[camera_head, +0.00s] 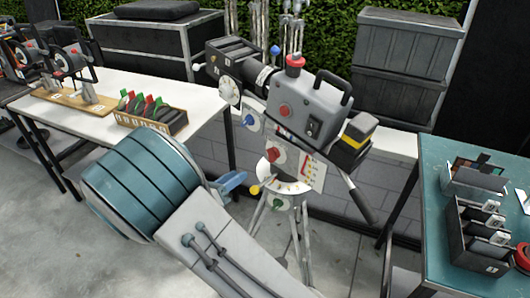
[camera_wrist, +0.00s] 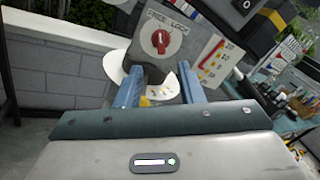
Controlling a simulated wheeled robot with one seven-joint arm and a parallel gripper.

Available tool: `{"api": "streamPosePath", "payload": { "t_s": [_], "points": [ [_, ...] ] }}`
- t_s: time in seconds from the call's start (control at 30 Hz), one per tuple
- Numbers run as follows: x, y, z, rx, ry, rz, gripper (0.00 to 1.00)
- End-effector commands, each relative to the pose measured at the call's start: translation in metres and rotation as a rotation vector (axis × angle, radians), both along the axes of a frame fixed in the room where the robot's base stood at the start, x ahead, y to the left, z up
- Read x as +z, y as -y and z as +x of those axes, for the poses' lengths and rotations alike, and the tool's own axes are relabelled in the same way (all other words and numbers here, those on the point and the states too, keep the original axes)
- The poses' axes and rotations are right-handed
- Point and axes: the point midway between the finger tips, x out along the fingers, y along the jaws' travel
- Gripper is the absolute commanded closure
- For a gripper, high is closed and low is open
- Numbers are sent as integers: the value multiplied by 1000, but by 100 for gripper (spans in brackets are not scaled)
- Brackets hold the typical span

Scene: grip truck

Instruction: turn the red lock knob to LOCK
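The red lock knob (camera_wrist: 161,40) sits on a pale plate marked FREE on the left and LOCK on the right, in the upper middle of the wrist view. Its grip part looks roughly upright; I cannot tell exactly which mark it points at. In the head view the red knob (camera_head: 273,155) is on the tripod head below the grey camera body (camera_head: 300,105). My gripper (camera_wrist: 160,66) is open, its two blue fingers apart and empty, with the knob beyond and above the fingertips. In the head view one blue finger (camera_head: 232,184) shows left of the tripod head.
A white dial (camera_wrist: 168,88) with a yellow knob lies behind the fingers. A scale plate (camera_wrist: 215,58) stands right of the knob. A pan handle (camera_head: 362,200) slopes down at right. A white table (camera_head: 205,105) stands left, a teal table (camera_head: 435,165) right.

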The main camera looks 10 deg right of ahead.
Motion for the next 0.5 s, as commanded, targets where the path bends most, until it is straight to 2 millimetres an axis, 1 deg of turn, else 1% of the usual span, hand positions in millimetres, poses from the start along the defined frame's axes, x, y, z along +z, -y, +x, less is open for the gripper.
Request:
{"api": "streamPosePath", "payload": {
  "t_s": [0.03,0.3,0.5],
  "points": [
    [1,9,5,-5,0,-2,65],
    [1,58,36,-7,-1,-1,65],
    [1,87,56,-5,1,1,65]
  ]
}}
